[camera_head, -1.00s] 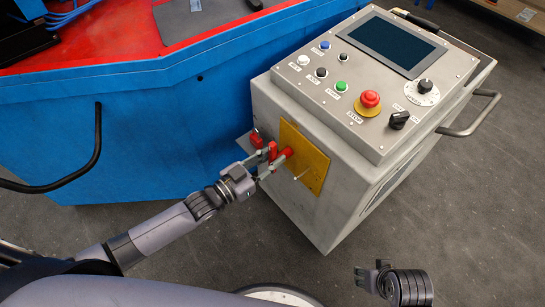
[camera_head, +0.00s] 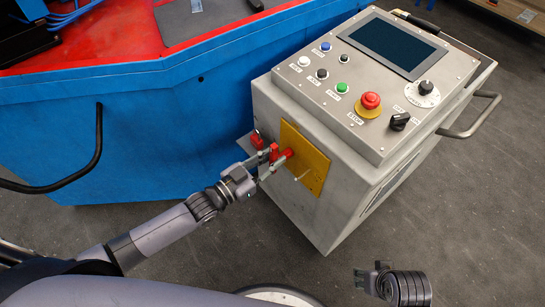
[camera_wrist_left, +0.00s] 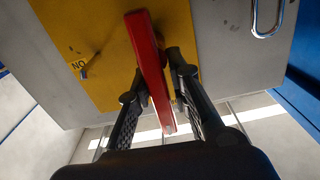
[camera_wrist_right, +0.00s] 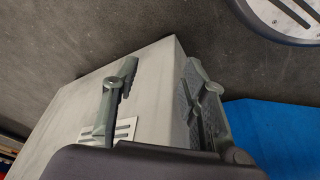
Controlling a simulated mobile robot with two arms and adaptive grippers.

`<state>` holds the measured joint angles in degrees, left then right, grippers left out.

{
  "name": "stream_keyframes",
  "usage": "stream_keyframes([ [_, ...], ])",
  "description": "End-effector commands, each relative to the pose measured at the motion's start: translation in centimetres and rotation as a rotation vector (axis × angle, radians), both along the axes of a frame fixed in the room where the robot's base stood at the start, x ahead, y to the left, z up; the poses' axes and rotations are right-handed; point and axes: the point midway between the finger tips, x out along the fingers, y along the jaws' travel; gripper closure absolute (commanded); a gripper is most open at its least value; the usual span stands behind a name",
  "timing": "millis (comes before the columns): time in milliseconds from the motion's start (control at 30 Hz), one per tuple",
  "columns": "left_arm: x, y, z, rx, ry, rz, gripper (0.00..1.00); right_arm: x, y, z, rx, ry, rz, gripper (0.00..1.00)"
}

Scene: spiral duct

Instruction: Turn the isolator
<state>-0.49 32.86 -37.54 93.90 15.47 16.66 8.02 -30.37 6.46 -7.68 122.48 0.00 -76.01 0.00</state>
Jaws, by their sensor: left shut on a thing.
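The isolator's red handle (camera_head: 287,154) sticks out from a yellow plate (camera_head: 317,165) on the side of a grey control cabinet. My left gripper (camera_head: 267,165) is at the handle. In the left wrist view the red handle (camera_wrist_left: 150,70) runs between the two fingers (camera_wrist_left: 155,95), which are shut on it. An upside-down "ON" mark (camera_wrist_left: 79,66) is on the yellow plate beside a small metal pin. My right gripper (camera_head: 362,278) is low at the right, away from the cabinet. In the right wrist view its fingers (camera_wrist_right: 160,85) are apart and empty.
The cabinet top (camera_head: 300,91) carries a screen, buttons, a red stop button (camera_head: 371,100) and knobs. A red item (camera_head: 257,137) hangs left of the yellow plate. A blue machine (camera_head: 150,130) stands close at the left. Grey floor (camera_head: 450,210) is clear at the right.

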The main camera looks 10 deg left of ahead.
Motion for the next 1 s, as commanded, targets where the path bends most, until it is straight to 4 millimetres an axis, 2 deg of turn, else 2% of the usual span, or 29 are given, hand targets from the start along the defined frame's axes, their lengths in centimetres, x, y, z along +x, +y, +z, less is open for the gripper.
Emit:
stream_keyframes([
  [33, -0.5, -0.5, -0.2, 0.013, -0.003, -0.008, 1.0, -0.1, 0.0, -0.5, -0.001, 0.008, 0.002, 0.6],
  [600, -1.1, -1.2, -0.6, 0.382, -0.289, -0.009, 1.0, -1.0, 0.0, -7.6, -0.003, 0.044, 0.008, 0.6],
  [800, -1.4, -1.4, -1.0, 0.533, -0.404, -0.009, 1.0, -1.4, 0.0, -8.9, -0.003, 0.049, 0.009, 0.6],
  [1000, -1.5, -1.6, -1.4, 0.684, -0.522, -0.01, 1.0, -1.4, 0.0, -9.3, -0.003, 0.049, 0.009, 0.6],
])
